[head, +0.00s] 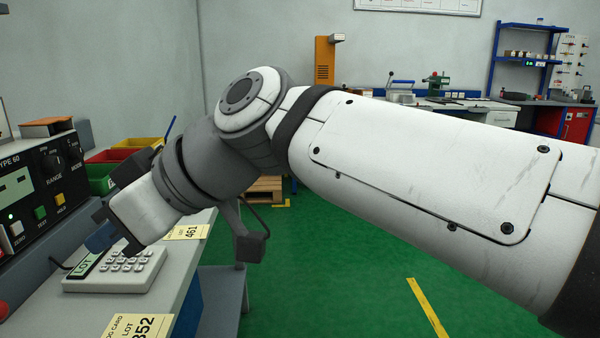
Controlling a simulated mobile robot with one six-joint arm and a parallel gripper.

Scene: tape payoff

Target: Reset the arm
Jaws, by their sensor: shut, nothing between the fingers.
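My arm reaches in from the right, bends at a grey joint and slants down to the left over the bench. My gripper (111,236) is at its lower left end, just above and behind the keypad. It is shut and holds nothing that I can see. Its fingertips are partly hidden by the white wrist housing. The white keypad (112,272) with a green LOT display lies flat on the grey bench (182,256). I cannot tell whether the gripper touches it.
A black instrument (38,185) with knobs and buttons stands at the left. Yellow cards (187,232) and (135,328) lie along the bench edge. Red, green and yellow bins (103,178) stand behind the wrist. Green floor (350,270) is open right of the bench.

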